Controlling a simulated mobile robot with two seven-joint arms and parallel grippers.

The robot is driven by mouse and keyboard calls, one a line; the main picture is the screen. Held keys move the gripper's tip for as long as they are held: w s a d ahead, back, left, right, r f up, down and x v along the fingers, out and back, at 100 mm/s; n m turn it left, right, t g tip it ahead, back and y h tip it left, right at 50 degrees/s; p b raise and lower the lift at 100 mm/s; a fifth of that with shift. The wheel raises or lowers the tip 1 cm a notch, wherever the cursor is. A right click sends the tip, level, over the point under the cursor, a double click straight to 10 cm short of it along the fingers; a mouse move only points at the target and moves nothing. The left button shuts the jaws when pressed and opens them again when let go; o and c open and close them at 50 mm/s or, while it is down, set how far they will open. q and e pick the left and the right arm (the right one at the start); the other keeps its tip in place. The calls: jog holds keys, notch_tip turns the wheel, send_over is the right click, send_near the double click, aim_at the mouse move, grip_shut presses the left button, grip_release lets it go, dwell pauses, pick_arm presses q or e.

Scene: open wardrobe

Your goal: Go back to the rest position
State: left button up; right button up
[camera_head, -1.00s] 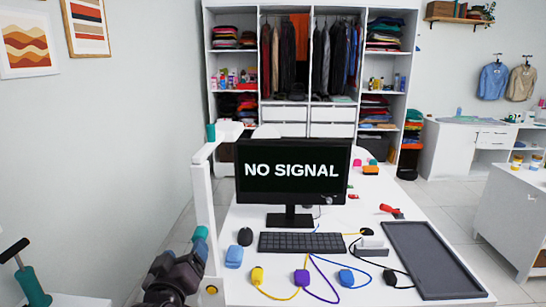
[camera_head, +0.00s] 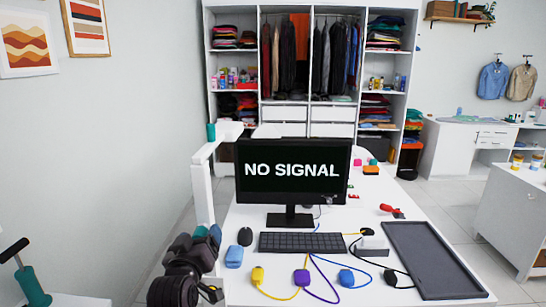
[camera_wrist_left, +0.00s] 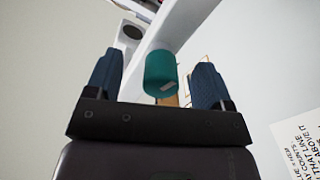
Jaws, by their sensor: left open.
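My left gripper (camera_head: 196,240) is at the lower left of the head view, beside the white post at the desk's left end. Its two dark blue fingers are apart in the left wrist view (camera_wrist_left: 156,80). A teal cylinder (camera_wrist_left: 161,73) shows in the gap between them in that view; I cannot tell whether it touches a finger or lies beyond them. My right gripper is not in view.
A white post (camera_head: 203,190) stands close to my left gripper. The white desk (camera_head: 240,290) holds a monitor (camera_head: 292,170), a keyboard (camera_head: 302,243), a dark tray (camera_head: 432,262) and several cabled pieces. The open wardrobe (camera_head: 310,115) stands behind.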

pick_arm(q)
jog(key=m, duration=0.4)
jog(key=shift+r, duration=0.1)
jog(key=m, duration=0.4)
jog(key=shift+m, duration=0.4)
jog(key=m, duration=0.3)
jog(key=shift+a, duration=0.1)
jog(key=m, duration=0.3)
jog(key=shift+m, duration=0.4)
jog(key=n, duration=0.2)
jog(key=shift+n, duration=0.4)
jog(key=n, duration=0.5)
jog(key=shift+n, duration=0.4)
jog(key=n, duration=0.3)
jog(key=shift+n, duration=0.4)
jog(key=n, duration=0.4)
jog(key=shift+n, duration=0.3)
jog(key=shift+m, duration=0.7)
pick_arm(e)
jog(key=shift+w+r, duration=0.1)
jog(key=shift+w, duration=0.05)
pick_arm(q)
jog(key=shift+s, duration=0.1)
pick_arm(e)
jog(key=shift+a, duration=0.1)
